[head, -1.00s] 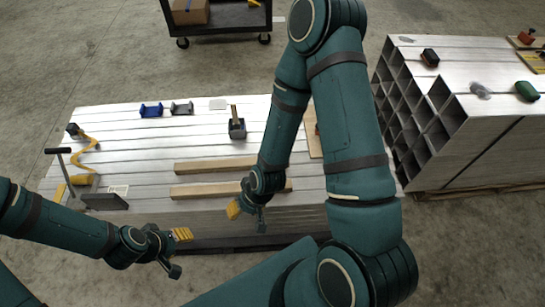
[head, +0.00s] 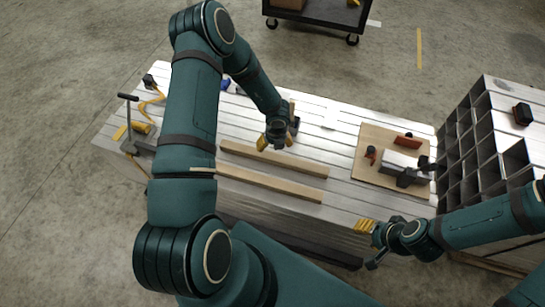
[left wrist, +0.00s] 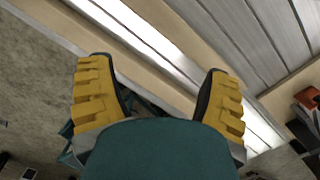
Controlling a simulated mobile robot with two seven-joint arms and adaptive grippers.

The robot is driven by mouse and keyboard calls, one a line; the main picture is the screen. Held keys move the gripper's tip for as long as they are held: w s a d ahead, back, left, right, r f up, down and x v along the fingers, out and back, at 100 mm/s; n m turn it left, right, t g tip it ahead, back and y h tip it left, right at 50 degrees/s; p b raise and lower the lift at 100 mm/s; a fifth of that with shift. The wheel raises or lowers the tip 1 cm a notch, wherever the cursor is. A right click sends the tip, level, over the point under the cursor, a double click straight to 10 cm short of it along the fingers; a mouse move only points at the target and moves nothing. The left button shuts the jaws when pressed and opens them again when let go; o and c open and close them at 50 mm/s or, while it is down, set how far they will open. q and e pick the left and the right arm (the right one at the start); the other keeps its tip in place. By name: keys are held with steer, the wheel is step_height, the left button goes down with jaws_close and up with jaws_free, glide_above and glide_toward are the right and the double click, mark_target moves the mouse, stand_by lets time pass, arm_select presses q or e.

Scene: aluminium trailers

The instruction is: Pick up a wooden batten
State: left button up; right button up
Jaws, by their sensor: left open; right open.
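Two long pale wooden battens lie side by side on the aluminium stack, the far batten (head: 250,153) and the near batten (head: 270,183). They also run diagonally in the left wrist view, the far one (left wrist: 205,35) and the near one (left wrist: 140,75). My left gripper (head: 275,141) is open with yellow fingers, above the stack close to the far batten; it also shows in the left wrist view (left wrist: 160,105), with nothing visibly gripped. My right gripper (head: 367,245) is open and empty by the stack's front edge, right of the battens. My left arm hides the stack's left part.
A wooden board (head: 372,150) with red and dark tools lies right of the battens. Hollow square tubes (head: 485,150) stand at the right. A yellow tool (head: 141,128) and a clamp (head: 130,118) are at the left end. A dark cart (head: 320,12) stands behind on open floor.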

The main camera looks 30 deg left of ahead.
mark_target(273, 156)
arm_select(q)
steer(key=f+n, duration=0.3)
steer(key=n, duration=0.1)
steer(key=w+a+f+n+b, duration=0.1)
steer(key=f+n, duration=0.1)
steer(key=n, duration=0.2)
steer(key=w+a+f+n+h, duration=0.1)
steer(key=f+n, duration=0.2)
steer(key=n, duration=0.1)
steer(key=shift+w+a+f+g, duration=0.1)
steer(key=shift+a+f+g, duration=0.2)
steer(key=shift+g, duration=0.1)
steer(key=shift+w+d+f+b, duration=0.15)
steer(key=shift+f+b, duration=0.4)
steer(key=shift+f, duration=0.8)
steer(key=shift+d+f+b, duration=0.15)
steer(key=shift+f+b, duration=0.35)
steer(key=shift+f, duration=0.8)
steer(key=shift+r, duration=0.1)
jaws_close()
